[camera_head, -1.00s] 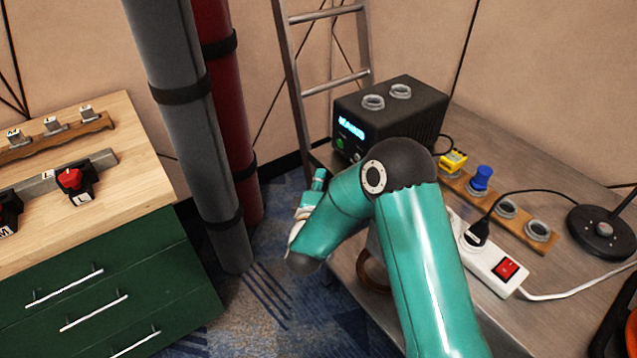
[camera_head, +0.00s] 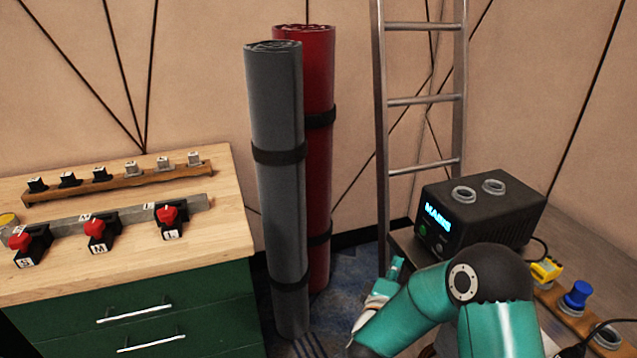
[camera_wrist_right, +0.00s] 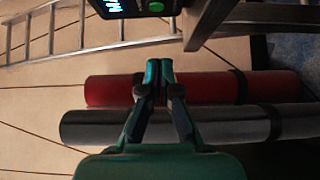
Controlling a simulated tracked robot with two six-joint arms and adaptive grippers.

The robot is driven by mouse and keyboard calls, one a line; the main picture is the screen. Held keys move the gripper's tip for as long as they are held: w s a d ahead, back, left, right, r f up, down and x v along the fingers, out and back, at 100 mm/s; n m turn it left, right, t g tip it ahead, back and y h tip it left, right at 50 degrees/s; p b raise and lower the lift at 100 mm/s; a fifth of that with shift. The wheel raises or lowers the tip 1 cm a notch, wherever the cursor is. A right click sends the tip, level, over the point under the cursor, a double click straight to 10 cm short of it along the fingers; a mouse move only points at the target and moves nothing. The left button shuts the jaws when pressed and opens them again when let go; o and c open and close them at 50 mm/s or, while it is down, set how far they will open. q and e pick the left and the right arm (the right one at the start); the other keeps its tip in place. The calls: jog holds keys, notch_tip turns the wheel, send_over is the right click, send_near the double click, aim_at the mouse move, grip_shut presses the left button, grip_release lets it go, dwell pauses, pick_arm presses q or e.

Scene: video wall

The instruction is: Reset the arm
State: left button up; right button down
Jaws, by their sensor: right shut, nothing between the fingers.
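My right arm is teal with a dark joint and reaches in from the lower right of the head view. Its gripper (camera_head: 396,270) shows only in part, left of the dark box and in front of the ladder's foot. In the right wrist view the two fingers of my right gripper (camera_wrist_right: 159,70) meet at their tips, with nothing between them. My left gripper is in no view.
A black box (camera_head: 480,222) with a lit display stands on the right bench, near a yellow plug (camera_head: 546,270) and a blue plug (camera_head: 578,294). A metal ladder (camera_head: 424,101) leans behind.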

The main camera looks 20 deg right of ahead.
jog(key=s+a+f+g+y+p, duration=0.4)
jog(key=s+a+f+y+p, duration=0.3)
jog(key=f+y+p, duration=0.25)
jog(key=s+a+f+m+g+y, duration=0.2)
jog(key=s+a+m+g, duration=0.1)
jog(key=s, duration=0.3)
jog(key=s+a+f+m+g+y, duration=0.2)
jog(key=s+a+m+g, duration=0.1)
jog(key=s+a+m, duration=0.2)
jog(key=s+a+f+m+g+y+p, duration=0.1)
jog(key=s+a+f+m+g+y, duration=0.1)
jog(key=s, duration=0.7)
jog(key=a+f+m+g, duration=0.1)
jog(key=a+m, duration=0.1)
jog(key=a, duration=0.1)
jog(key=shift+s, duration=0.25)
